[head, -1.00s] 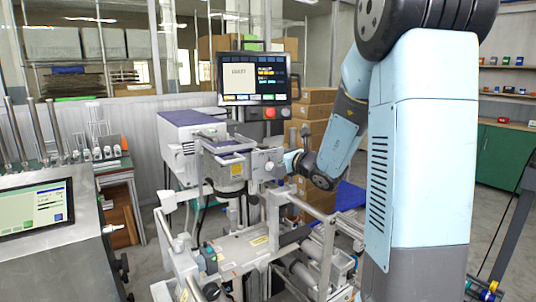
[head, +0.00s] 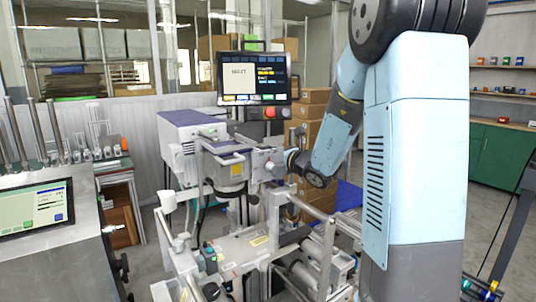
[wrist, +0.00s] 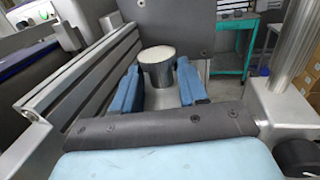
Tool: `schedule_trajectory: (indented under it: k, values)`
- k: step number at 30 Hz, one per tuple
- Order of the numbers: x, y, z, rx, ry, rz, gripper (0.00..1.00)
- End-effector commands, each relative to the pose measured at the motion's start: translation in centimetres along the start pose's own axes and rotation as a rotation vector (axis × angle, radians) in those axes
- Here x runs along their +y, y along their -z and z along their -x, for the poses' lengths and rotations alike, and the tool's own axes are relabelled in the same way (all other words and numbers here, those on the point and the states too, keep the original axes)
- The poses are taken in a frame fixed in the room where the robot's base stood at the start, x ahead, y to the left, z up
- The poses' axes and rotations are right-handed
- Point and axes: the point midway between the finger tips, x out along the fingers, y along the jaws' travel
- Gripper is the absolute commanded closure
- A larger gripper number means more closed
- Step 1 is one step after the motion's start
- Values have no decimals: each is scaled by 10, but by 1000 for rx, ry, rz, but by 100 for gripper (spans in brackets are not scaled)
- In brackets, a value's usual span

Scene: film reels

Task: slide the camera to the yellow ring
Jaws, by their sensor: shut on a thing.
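In the wrist view my gripper (wrist: 158,72) has its two blue fingers on either side of a grey knob (wrist: 158,55) with a pale round top, and is shut on it. In the head view my gripper (head: 291,160) meets the right side of a grey unit (head: 263,163) on the machine's frame. A dark-topped housing (head: 228,158) with a yellow label is beside it; I cannot tell for certain which part is the camera. I cannot make out a yellow ring in either view.
A slotted metal rail (wrist: 95,85) runs close to the left of my gripper in the wrist view. A round post (wrist: 297,45) stands at the right. In the head view a monitor (head: 253,78) is above the machine, with rollers and bars (head: 325,255) below.

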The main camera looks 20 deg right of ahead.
Motion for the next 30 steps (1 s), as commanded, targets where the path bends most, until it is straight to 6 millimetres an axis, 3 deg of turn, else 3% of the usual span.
schedule_trajectory:
  k: [3, 11, 18, 25, 26, 30]
  values:
    - [0, 0, 0, 0, 1, 0, 100]
    - [0, -3, 0, -1, 1, 1, 100]
    - [-1, -28, 0, -5, 1, 2, 100]
    - [-1, -29, 0, -5, 1, 1, 100]
    - [-1, -29, 0, -5, 1, 1, 57]
    - [0, -28, 0, -4, 1, 1, 45]
